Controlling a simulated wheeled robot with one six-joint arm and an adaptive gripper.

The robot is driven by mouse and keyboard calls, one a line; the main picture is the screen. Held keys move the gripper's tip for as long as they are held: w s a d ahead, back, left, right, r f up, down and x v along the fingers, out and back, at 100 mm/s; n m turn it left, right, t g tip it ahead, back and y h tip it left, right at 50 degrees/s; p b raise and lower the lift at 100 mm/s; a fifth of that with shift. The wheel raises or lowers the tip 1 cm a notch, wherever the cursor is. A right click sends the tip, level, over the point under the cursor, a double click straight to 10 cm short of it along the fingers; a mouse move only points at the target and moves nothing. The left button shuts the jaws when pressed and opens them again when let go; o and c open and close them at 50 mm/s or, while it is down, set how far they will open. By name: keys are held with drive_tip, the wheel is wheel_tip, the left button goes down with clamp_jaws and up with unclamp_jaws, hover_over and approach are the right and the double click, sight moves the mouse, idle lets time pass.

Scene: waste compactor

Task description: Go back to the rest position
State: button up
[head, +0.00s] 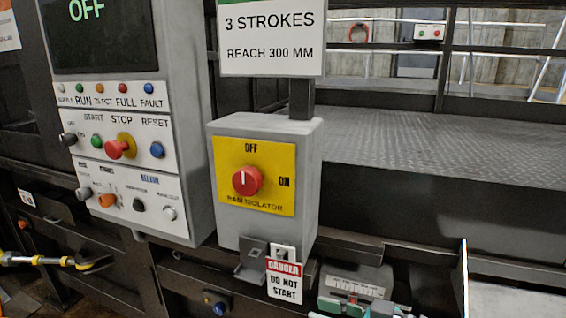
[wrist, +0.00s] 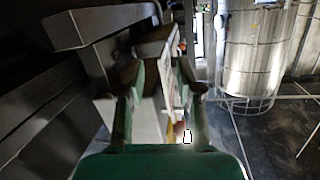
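In the wrist view my green gripper (wrist: 160,82) has its two fingers apart, with no object clearly held between them. A pale grey box side and a sign-like plate show past the fingers. The grey isolator box (head: 226,225) stands mid-picture in the head view. Its red knob (head: 247,180) sits on a yellow plate, its white mark upright toward OFF. A red and white DANGER DO NOT START tag (head: 284,281) hangs below the box, by a grey bracket (head: 251,262).
A control panel (head: 125,140) with buttons and a display reading OFF stands left. A sign (head: 270,38) hangs above the box. A metal platform (head: 390,140) lies behind. A yellow and black tool (head: 45,260) is lower left. The wrist view shows a metal cylinder (wrist: 255,55) and dark floor.

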drive_tip(key=s+d+f+m+t+h, duration=0.3)
drive_tip(key=s+f+m+h, duration=0.25)
drive_tip(key=f, duration=0.55)
drive_tip(key=s+d+f+m+t+h, duration=0.35)
drive_tip(key=s+f+m, duration=0.3)
drive_tip(key=f, duration=0.45)
drive_tip(key=s+d+f+h, duration=0.1)
drive_tip(key=s+h, duration=0.1)
drive_tip(key=s, duration=0.4)
drive_tip(key=s+d+f+h, duration=0.2)
drive_tip(key=s, duration=0.5)
drive_tip(key=s+r+n+h, duration=0.1)
drive_tip(key=s+r, duration=0.5)
drive_tip(key=s, duration=0.7)
drive_tip(key=shift+s+d+r+t, duration=0.2)
drive_tip(key=shift+d+t, duration=0.15)
drive_tip(key=shift+d, duration=0.05)
